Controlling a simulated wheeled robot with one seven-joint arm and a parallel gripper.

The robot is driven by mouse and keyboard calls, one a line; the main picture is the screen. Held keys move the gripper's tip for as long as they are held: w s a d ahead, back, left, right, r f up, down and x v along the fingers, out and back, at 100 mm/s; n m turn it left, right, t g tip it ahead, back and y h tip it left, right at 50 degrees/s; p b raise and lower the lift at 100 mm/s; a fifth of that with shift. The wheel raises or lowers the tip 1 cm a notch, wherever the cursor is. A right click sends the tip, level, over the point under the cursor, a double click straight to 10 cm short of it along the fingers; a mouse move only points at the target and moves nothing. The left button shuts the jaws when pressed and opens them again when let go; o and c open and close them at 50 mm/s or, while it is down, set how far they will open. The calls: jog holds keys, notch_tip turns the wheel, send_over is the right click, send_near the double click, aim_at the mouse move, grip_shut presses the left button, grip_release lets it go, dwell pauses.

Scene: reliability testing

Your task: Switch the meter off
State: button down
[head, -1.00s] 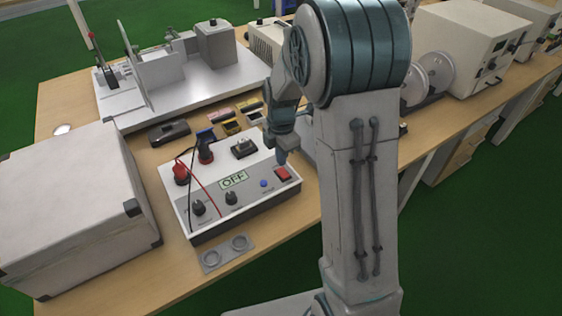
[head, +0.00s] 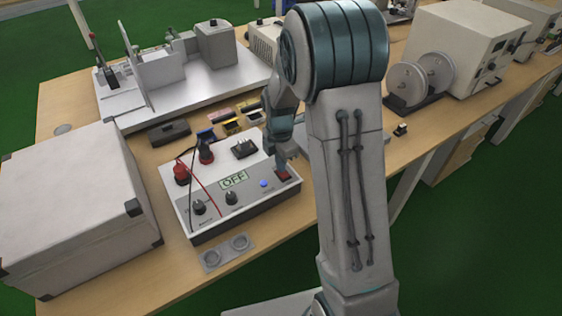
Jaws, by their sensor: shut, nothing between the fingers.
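The meter (head: 245,205) is a white box with a dark lower front edge, standing on the wooden bench left of my arm. Its small greenish display (head: 233,180) reads "OFF". A red rocker switch (head: 283,175) sits at the right end of its panel, with a small blue button or light (head: 263,184) to its left. My gripper (head: 281,166) is shut and empty, pointing down at the red switch. Its tips partly cover the switch; I cannot tell whether they touch it.
Red and black leads plug into the meter's left side, above two black knobs (head: 231,198). A large grey case (head: 75,205) stands close on the left. A small plate with two round pads (head: 226,252) lies in front. A metal rig (head: 180,85) stands behind.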

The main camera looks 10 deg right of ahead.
jog(key=shift+s, duration=0.2)
jog(key=shift+s+d+r, duration=0.2)
jog(key=shift+s+d, duration=0.05)
jog(key=shift+s, duration=0.3)
jog(key=shift+w+r+p, duration=0.1)
jog(key=shift+r+p, duration=0.3)
jog(key=shift+r, duration=0.15)
notch_tip(320, 180, up, 13)
jog(key=w+p, duration=0.1)
jog(key=w, duration=0.1)
jog(key=shift+a+p, duration=0.3)
jog(key=shift+a, duration=0.05)
jog(key=shift+f, duration=0.1)
